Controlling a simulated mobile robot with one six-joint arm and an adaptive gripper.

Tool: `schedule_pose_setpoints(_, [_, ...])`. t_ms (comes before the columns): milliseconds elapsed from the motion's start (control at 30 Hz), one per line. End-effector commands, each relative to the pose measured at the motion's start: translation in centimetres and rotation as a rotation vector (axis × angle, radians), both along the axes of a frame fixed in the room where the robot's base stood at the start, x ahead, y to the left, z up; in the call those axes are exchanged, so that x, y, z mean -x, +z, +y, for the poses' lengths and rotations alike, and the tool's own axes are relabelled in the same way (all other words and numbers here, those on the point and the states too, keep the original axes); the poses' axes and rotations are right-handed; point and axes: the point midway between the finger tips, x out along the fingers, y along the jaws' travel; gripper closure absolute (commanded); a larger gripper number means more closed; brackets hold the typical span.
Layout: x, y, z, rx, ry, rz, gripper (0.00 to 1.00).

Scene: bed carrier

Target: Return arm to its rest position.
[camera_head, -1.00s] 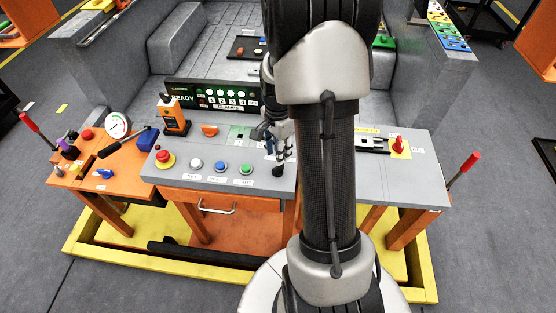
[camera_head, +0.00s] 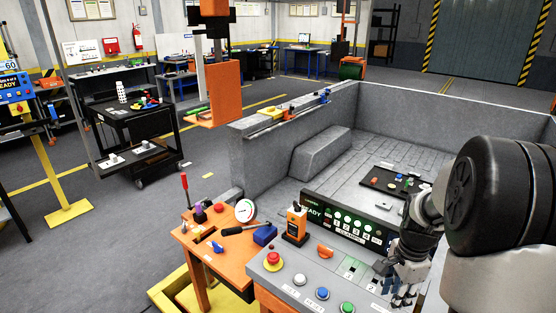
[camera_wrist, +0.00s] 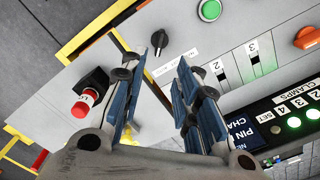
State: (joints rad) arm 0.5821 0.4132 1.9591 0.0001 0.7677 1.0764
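My arm is at the right edge of the head view, bent over the grey control desk (camera_head: 275,287). My gripper (camera_head: 404,290) hangs at the right part of the desk, beside the clamp display panel (camera_head: 345,226). In the wrist view my gripper (camera_wrist: 158,78) has its blue-padded fingers apart, with nothing held between them. I cannot tell the exact gap between the fingertips and the desk.
An orange side table (camera_head: 205,255) with a gauge and a red-handled lever stands left of the desk. An orange handheld device (camera_head: 296,224) stands upright by the panel. Grey bed walls (camera_head: 262,150) rise behind. A black cart (camera_head: 135,135) stands on open floor at left.

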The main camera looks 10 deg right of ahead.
Motion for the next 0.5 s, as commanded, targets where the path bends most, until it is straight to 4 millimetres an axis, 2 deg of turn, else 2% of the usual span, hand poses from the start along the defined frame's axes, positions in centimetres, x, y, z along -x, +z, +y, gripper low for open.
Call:
schedule_pose_setpoints(67, [-0.1,1.0,0.7,0.007,0.04,-0.011,0.71])
schedule_pose_setpoints(167, [-0.1,3.6,2.9,0.028,0.161,-0.04,0.71])
schedule_pose_setpoints(267, [0.5,7.2,6.4,0.057,0.35,-0.078,0.71])
schedule_pose_setpoints(400, [2.7,11.5,11.6,0.109,0.652,-0.134,0.71])
schedule_pose_setpoints(500, [4.9,13.8,15.0,0.149,0.862,-0.172,0.71])
